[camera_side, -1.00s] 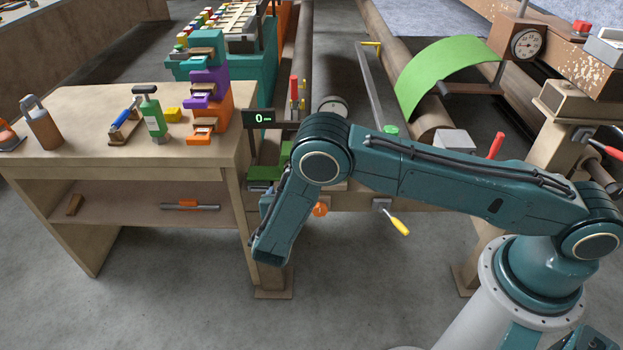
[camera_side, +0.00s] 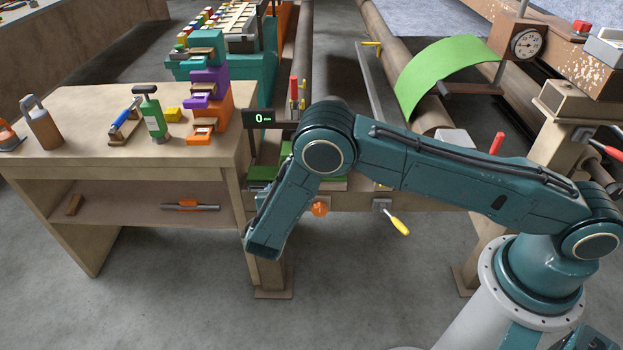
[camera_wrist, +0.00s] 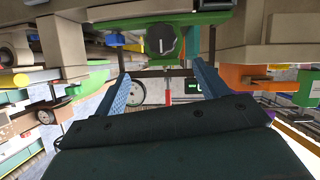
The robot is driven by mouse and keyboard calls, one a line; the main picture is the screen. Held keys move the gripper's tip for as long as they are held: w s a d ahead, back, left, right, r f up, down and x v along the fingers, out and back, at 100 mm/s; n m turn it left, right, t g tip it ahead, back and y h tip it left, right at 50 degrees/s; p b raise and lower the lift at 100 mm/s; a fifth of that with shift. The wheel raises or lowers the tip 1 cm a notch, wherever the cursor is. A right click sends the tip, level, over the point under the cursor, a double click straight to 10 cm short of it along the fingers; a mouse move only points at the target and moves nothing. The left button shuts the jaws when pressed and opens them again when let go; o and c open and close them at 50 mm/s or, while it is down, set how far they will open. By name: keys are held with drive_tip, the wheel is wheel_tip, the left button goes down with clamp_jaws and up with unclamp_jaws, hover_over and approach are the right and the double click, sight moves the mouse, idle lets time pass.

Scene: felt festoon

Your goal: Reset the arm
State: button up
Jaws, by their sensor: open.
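My gripper (camera_wrist: 160,68) shows in the wrist view as two blue fingers spread well apart. No object is held between them. Beyond the fingers are a dark round knob on a green block (camera_wrist: 163,42) and a red-handled piece (camera_wrist: 168,88). In the side view my arm is bent over the machine frame by the bench, its outer link slanting down to the left. The fingers are hidden there behind my own arm.
Green felt (camera_side: 445,65) curves over a roller. A yellow-handled lever (camera_side: 398,225) sticks out below.

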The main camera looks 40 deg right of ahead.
drive_tip(key=s+d+r+g+y, duration=0.1)
drive_tip(key=s+d+r+y, duration=0.15)
drive_tip(key=r, duration=0.65)
drive_tip(key=s+d+r+n+g+y, duration=0.1)
drive_tip(key=s+d+r, duration=0.25)
drive_tip(key=r, duration=0.45)
drive_tip(key=s+d+r+g+y, duration=0.2)
drive_tip(key=s+r, duration=0.2)
drive_tip(key=r, duration=0.5)
drive_tip(key=s+r+n+y, duration=0.2)
drive_tip(key=s+r+n, duration=0.1)
drive_tip(key=s, duration=0.9)
drive_tip(key=s+r+n+t+y, duration=0.1)
drive_tip(key=s+r+n, duration=0.3)
drive_tip(key=s, duration=0.9)
drive_tip(key=shift+s+d+r+y, duration=0.2)
drive_tip(key=shift+d+r+y, duration=0.1)
drive_tip(key=shift+y, duration=0.55)
